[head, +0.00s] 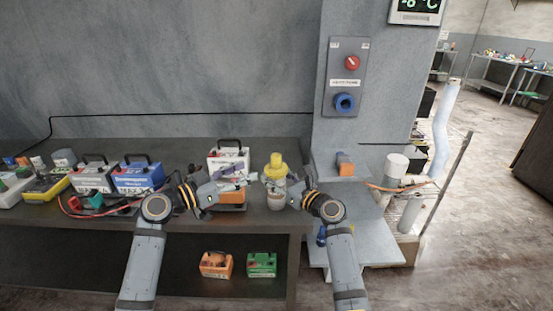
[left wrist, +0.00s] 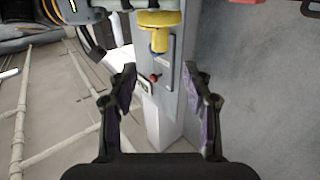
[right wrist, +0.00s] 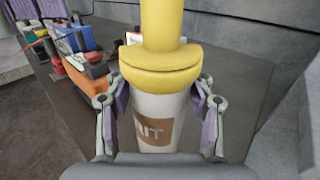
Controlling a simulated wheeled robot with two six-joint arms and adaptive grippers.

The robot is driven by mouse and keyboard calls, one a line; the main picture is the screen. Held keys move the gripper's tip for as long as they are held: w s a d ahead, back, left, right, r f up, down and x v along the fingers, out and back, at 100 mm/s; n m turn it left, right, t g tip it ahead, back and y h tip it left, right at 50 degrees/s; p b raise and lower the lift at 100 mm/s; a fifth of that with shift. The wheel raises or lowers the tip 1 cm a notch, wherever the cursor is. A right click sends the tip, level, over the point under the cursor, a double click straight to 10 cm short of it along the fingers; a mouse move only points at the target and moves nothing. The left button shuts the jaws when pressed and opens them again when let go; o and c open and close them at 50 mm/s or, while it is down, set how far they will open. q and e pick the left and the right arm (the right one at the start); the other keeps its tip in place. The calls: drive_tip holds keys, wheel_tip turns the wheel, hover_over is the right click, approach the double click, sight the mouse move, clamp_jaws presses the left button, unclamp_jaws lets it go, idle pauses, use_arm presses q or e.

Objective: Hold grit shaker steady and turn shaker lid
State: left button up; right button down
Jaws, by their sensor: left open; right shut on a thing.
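The grit shaker (right wrist: 150,122) is a white container with a brown label, standing upright under a yellow lid (right wrist: 160,55) with a tall knob. In the head view the yellow lid (head: 276,168) rises above both grippers. My right gripper (right wrist: 160,98) is shut on the shaker body, one finger on each side, below the lid. My left gripper (head: 250,181) is open and empty, just left of the shaker. In the left wrist view the lid (left wrist: 159,28) lies beyond the open fingertips of my left gripper (left wrist: 160,78), not between them.
A white battery box (head: 229,158) and an orange item (head: 232,198) stand close behind and below my left gripper. A blue battery (head: 138,175) is farther left on the dark bench. A grey pillar (head: 372,100) with a red knob (head: 352,62) rises to the right.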

sight(277, 158)
use_arm(q)
drive_tip(key=x, duration=1.2)
drive_tip(key=shift+f, duration=0.1)
